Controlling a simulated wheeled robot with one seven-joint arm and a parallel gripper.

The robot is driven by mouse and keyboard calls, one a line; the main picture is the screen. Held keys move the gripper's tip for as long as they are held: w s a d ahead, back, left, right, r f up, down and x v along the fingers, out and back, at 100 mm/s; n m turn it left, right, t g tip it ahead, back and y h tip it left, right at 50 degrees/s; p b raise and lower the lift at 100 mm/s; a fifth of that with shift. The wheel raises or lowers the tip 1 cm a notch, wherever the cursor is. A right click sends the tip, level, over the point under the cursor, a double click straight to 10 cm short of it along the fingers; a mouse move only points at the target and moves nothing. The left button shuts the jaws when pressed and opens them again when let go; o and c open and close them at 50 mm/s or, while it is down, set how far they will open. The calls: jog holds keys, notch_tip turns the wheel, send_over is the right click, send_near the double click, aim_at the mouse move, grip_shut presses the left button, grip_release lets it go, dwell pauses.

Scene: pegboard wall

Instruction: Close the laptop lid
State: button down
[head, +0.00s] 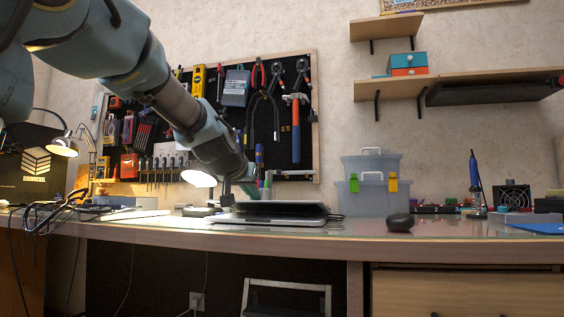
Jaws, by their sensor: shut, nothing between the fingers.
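The laptop (266,219) lies on the desk near its front edge, left of the storage boxes. Its silver base shows, with a dark band above it and a thin light lid edge (287,203) on top. The lid stands at a low angle, close to the base; the exact gap is hard to tell from this low view. My gripper (227,198) points down at the left end of the laptop, shut and empty. Whether it touches the lid cannot be told. My arm reaches in from the upper left.
Clear storage boxes (367,199) stand behind and right of the laptop. A black computer mouse (400,222) lies at the desk's front. A lamp (64,147) and tangled cables (62,205) are at left. The tool pegboard (282,158) hangs behind.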

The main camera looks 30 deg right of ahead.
jog(key=shift+s+a+f+b, duration=0.1)
jog(key=shift+s+f+b, duration=0.05)
jog(key=shift+f+b, duration=0.5)
jog(key=shift+s+a+f+b, duration=0.1)
jog(key=shift+f+b, duration=0.3)
jog(key=shift+f, duration=0.35)
jog(key=shift+r, duration=0.1)
